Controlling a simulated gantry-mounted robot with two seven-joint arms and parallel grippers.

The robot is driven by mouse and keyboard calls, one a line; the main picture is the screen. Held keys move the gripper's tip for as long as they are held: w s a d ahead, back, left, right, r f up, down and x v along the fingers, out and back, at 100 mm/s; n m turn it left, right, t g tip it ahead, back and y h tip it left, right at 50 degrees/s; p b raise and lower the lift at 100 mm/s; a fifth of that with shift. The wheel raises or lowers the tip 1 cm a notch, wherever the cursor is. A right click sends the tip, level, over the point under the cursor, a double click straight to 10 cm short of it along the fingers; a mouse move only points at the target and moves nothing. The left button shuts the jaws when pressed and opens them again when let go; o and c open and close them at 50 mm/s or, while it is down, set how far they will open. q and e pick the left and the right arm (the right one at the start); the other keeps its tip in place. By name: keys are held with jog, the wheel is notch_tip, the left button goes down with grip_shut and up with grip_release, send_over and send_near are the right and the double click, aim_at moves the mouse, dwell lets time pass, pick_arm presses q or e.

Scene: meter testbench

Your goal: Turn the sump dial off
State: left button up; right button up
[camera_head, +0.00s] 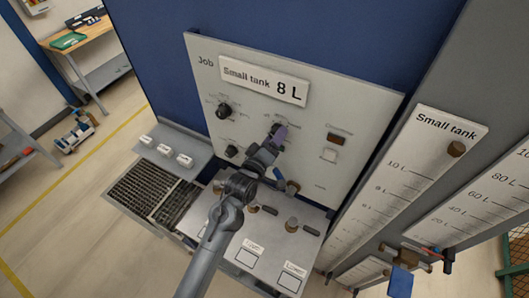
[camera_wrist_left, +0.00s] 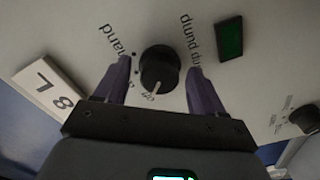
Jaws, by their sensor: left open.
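The sump dial (camera_wrist_left: 159,66) is a round black knob with a white pointer line on a pale panel. In the left wrist view it sits between the two purple fingers of my left gripper (camera_wrist_left: 157,74), which is open, with a small gap visible on each side. The pointer line points down toward the "off" label; "hand" and "pump" lettering also shows around the knob. In the head view my left gripper (camera_head: 277,134) is at the panel (camera_head: 345,109), its fingers hiding the dial. My right gripper is not in view.
Two other black knobs (camera_head: 224,110) sit on the panel's left side. A dark green indicator (camera_wrist_left: 230,38) is beside the dial in the wrist view. A "Small tank 8 L" sign (camera_head: 263,80) is above. A lower shelf holds brass-coloured knobs (camera_head: 291,225). A tank scale (camera_head: 411,170) stands at right.

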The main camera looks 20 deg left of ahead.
pick_arm(q)
jog(key=s+b, duration=0.2)
jog(key=s, duration=0.7)
jog(key=shift+s+a, duration=0.3)
jog(key=shift+a, duration=0.05)
jog(key=s+f+m+g+p, duration=0.1)
jog(key=s+f+m+g, duration=0.3)
jog(key=s, duration=0.5)
jog(key=s+a+f+m+g+p, duration=0.1)
jog(key=s+f+m+g, duration=0.3)
jog(key=s, duration=0.5)
jog(key=s+a+f+m+g+y+p, duration=0.1)
jog(key=s+f+m+g, duration=0.3)
jog(key=s, duration=0.5)
jog(key=shift+s+m+g+p, duration=0.3)
jog(key=shift+g+p, duration=0.35)
jog(key=shift+g, duration=0.55)
